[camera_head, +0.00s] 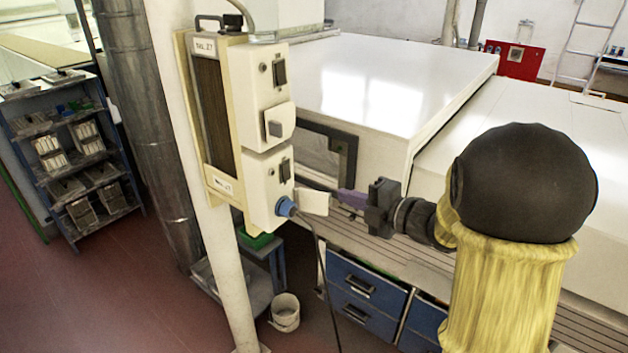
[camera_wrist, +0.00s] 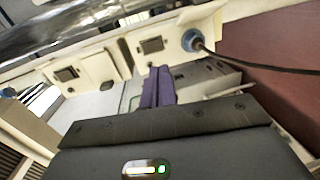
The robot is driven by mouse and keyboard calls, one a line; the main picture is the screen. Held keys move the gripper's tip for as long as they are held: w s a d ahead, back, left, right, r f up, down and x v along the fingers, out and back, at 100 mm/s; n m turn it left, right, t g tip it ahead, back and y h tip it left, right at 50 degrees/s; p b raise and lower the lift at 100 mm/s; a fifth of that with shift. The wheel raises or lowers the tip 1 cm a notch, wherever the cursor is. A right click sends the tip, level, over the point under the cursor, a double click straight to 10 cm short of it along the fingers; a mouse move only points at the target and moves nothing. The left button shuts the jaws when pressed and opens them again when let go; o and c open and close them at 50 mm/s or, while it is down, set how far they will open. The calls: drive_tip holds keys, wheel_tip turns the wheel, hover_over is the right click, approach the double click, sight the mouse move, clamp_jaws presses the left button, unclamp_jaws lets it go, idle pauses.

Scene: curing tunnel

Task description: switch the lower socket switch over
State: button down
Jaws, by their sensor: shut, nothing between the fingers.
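A cream socket box (camera_head: 262,95) hangs on a pale post in the head view. Its lower switch (camera_head: 285,170) is a dark rocker above a socket with a blue plug (camera_head: 285,206). The lower switch also shows in the wrist view (camera_wrist: 152,46), with the blue plug (camera_wrist: 192,39) to its right. My gripper (camera_head: 340,197) is to the right of the box in the head view, its purple fingers together and empty. In the wrist view the fingertips (camera_wrist: 159,70) appear just below the lower switch, with a small gap. Which way the rocker is tipped is too small to tell.
A similar upper switch (camera_head: 279,73) and a lidded upper socket (camera_head: 277,125) are above. A whitish flap (camera_head: 312,201) stands out beside the plug, close to my fingertips. A dark cable (camera_head: 322,270) hangs from the plug. A white tunnel housing (camera_head: 380,80) stands behind.

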drive_tip(key=shift+s+a+r+n+g+y, duration=0.1)
drive_tip(key=shift+s+n+g+y, duration=0.2)
drive_tip(key=shift+n, duration=0.1)
drive_tip(key=p, duration=0.7)
approach(288, 179)
drive_tip(key=x, duration=0.5)
drive_tip(key=shift+w+a+r, duration=0.1)
drive_tip(key=shift+a+r, duration=0.05)
drive_tip(key=shift+a, duration=0.1)
drive_tip(key=shift+w+a+f, duration=0.25)
drive_tip(key=shift+w+a, duration=0.2)
